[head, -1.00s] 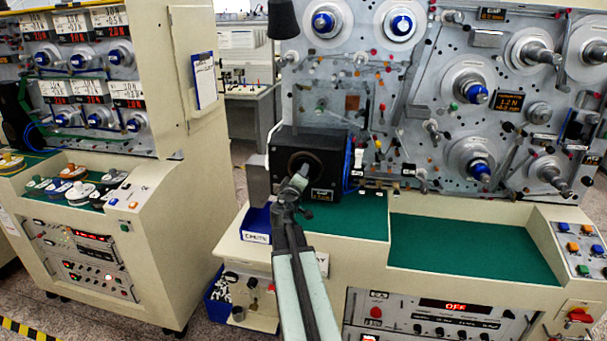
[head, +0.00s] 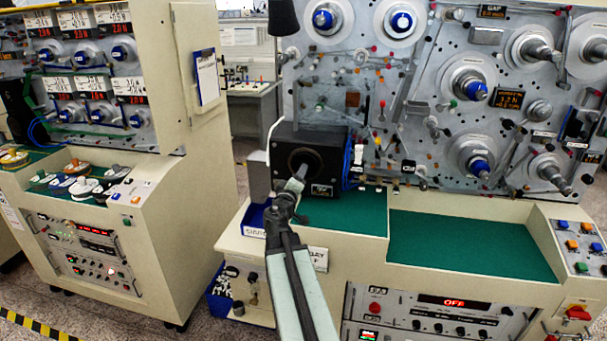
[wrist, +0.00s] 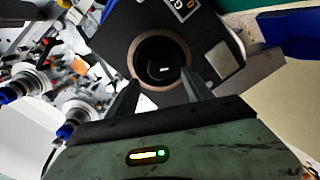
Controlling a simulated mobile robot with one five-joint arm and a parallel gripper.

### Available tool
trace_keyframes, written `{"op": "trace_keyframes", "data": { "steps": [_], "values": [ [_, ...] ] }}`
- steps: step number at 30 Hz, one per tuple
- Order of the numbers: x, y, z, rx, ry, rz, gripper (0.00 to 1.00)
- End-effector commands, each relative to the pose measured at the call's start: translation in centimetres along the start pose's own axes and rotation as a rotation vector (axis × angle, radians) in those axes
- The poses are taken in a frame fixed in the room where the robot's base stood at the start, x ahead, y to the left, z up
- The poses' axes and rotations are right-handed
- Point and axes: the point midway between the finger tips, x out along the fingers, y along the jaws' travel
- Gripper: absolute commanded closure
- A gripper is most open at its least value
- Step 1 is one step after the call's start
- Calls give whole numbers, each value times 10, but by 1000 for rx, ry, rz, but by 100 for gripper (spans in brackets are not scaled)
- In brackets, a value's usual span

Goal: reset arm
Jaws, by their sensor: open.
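My gripper (head: 298,178) is at the end of my raised arm, in front of a black box (head: 322,160) with a round opening. In the wrist view, the two fingers of my gripper (wrist: 167,92) stand apart with nothing between them. The black box (wrist: 118,35) and its ringed round opening (wrist: 162,62) lie beyond the fingertips. I cannot tell exactly how far the fingertips are from the box.
A winding machine panel (head: 350,75) with several spindles rises behind. A green work surface (head: 470,248) lies clear at right. A blue bin (head: 252,217) is beside my arm.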

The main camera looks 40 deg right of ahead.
Motion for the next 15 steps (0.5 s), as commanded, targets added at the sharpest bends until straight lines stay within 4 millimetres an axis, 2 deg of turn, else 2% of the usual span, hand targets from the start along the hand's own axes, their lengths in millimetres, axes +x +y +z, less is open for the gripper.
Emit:
{"op": "trace_keyframes", "data": {
  "steps": [1,4,15],
  "values": [
    [-11,-1,-2,0,2,-1,41],
    [-21,-3,-6,1,1,-1,41],
    [-22,-4,-7,1,1,-1,41]
  ]
}}
